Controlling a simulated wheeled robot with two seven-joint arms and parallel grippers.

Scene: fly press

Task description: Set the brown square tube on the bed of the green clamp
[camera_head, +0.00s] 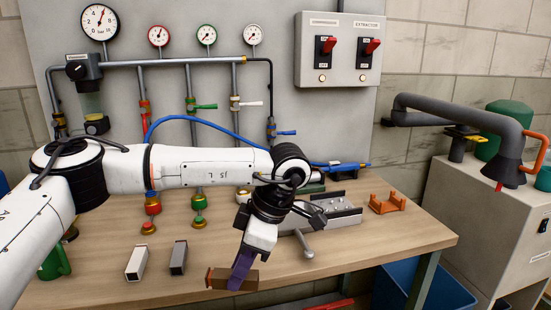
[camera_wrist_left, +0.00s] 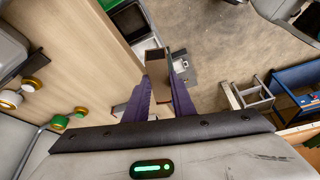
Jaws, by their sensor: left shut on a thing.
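The brown square tube (camera_head: 220,279) is between the purple fingers of my left gripper (camera_head: 242,270), near the table's front edge. The gripper is shut on it. In the left wrist view the tube (camera_wrist_left: 155,62) shows its open end between the two fingers (camera_wrist_left: 161,98). The green clamp is a green-and-brass pair in the head view, with an upper part (camera_head: 198,204) hanging below the green-handled valve and a low round bed (camera_head: 199,222) on the table. The bed looks empty. The tube is apart from it, nearer the front and to the right. My right gripper is not in view.
A light grey tube (camera_head: 136,263) and a dark grey tube (camera_head: 179,257) lie between the clamps and the front edge. A red clamp (camera_head: 152,207) stands left of the green one. A grey fixture (camera_head: 345,214) and an orange holder (camera_head: 387,204) are to the right.

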